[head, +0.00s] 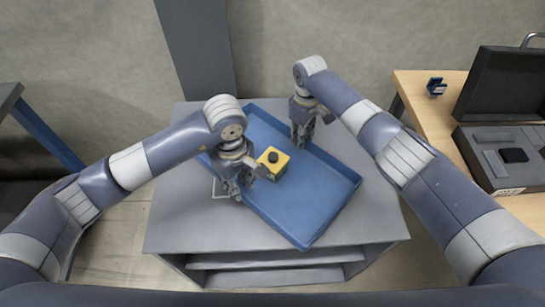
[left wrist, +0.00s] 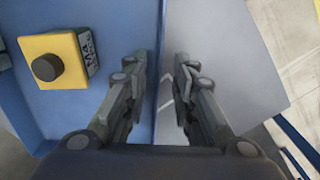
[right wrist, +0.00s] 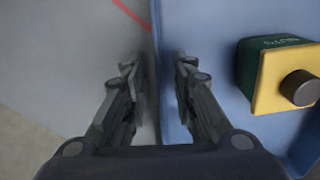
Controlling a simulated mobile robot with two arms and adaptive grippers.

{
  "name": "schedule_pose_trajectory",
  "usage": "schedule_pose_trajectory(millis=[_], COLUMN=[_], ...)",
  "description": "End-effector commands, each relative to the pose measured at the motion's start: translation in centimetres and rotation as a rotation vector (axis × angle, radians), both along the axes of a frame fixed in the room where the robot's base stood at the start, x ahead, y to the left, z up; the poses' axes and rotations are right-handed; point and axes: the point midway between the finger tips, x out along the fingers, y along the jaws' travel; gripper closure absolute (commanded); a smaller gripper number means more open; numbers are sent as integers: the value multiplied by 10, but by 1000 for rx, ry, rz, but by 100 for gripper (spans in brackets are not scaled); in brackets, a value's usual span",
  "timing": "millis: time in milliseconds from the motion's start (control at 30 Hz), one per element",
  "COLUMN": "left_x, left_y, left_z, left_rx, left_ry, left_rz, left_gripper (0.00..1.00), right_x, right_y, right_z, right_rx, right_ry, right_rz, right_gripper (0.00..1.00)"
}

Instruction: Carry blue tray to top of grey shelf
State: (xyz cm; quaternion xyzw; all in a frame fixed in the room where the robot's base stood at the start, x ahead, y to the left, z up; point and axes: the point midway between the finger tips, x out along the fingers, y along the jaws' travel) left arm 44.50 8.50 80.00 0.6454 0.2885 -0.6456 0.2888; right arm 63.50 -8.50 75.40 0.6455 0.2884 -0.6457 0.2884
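The blue tray (head: 312,192) lies turned at an angle on top of the grey shelf (head: 178,225). My left gripper (head: 236,193) is at the tray's left rim, pointing down. In the left wrist view its open fingers (left wrist: 166,75) stand on either side of the rim with gaps visible. My right gripper (head: 301,140) is at the tray's far right rim. In the right wrist view its open fingers (right wrist: 158,80) also stand on either side of the rim, apart from it. Whether the fingertips reach below the rim is hard to tell.
A yellow box with a black button (head: 272,162) sits inside the tray between my grippers. A dark bench (head: 40,125) stands at the left.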

Motion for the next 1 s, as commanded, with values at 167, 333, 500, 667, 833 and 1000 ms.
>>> schedule_pose_trajectory(millis=[167,333,500,667,833,1000], left_x=[1,1,0,0,0,0], left_y=[0,0,0,0,0,0], left_z=[40,64,74,75,74,74], left_rx=[0,-1,1,1,1,1], left_ry=[-5,-2,0,1,1,1], left_rz=[-2,-1,0,0,0,0], left_gripper=[75,75,75,75,75,75], right_x=[0,0,0,1,2,1], right_y=[0,0,0,0,0,0], right_z=[0,0,4,25,63,96], right_rx=[0,0,1,2,2,1], right_ry=[0,0,-1,-4,-6,-2], right_rz=[0,0,0,1,1,1], right_gripper=[75,75,75,75,75,75])
